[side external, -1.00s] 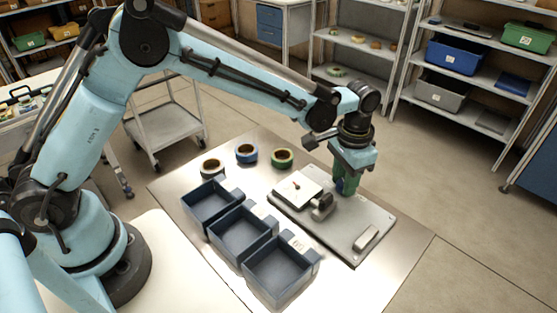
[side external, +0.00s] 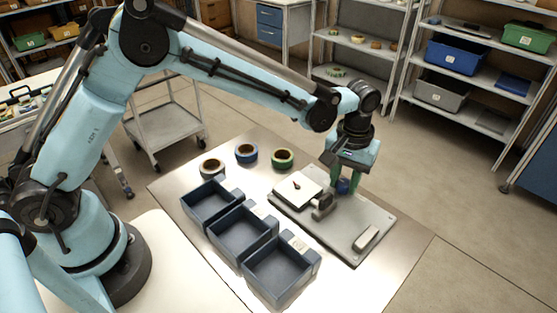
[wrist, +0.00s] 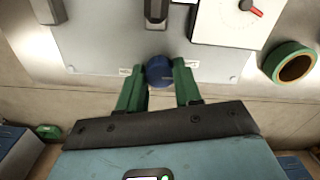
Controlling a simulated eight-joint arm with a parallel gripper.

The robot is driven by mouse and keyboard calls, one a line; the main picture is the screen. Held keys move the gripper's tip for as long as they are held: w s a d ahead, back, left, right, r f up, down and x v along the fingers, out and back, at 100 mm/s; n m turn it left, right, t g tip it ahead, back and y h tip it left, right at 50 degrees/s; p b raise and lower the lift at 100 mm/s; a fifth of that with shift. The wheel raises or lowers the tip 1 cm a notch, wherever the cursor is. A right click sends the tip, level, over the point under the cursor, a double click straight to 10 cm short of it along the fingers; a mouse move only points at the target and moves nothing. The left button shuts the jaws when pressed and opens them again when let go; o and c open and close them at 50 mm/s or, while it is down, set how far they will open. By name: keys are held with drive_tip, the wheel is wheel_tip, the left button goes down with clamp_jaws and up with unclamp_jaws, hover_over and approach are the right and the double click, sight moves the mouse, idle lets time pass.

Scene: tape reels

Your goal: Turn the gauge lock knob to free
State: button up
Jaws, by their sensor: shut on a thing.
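The blue lock knob (wrist: 159,72) stands at the edge of the grey gauge plate (side external: 345,222). A dark mark shows on the knob, but I cannot read its setting. My gripper (wrist: 161,68) has its two green fingers on either side of the knob, shut on it. In the side view my gripper (side external: 344,183) points down over the plate, with the blue knob (side external: 342,187) between the fingers. Small pale labels (wrist: 125,71) sit beside the knob, too small to read. The white gauge (side external: 298,189) shows a red and black needle in the wrist view.
A dark cylindrical part (side external: 323,204) stands next to the gauge, and a pale block (side external: 367,238) lies on the plate. Three dark blue bins (side external: 278,284) line the table's near side. Several tape reels stand behind, including a green one (side external: 282,158).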

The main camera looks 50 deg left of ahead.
sight(342, 182)
idle(0.4)
drive_tip(key=o, duration=1)
drive_tip(key=shift+o, duration=0.2)
wheel_tip(342, 182, up, 12)
drive_tip(key=shift+r, duration=0.1)
drive_tip(key=s+a+r+m+t, duration=0.1)
drive_tip(key=s+a+r+t, duration=0.3)
drive_tip(key=s+a, duration=0.55)
drive_tip(key=s+a+f+m+t, duration=0.2)
drive_tip(key=s+a+f+t, duration=0.1)
drive_tip(key=s+a, duration=0.4)
drive_tip(key=shift+a+f, duration=0.55)
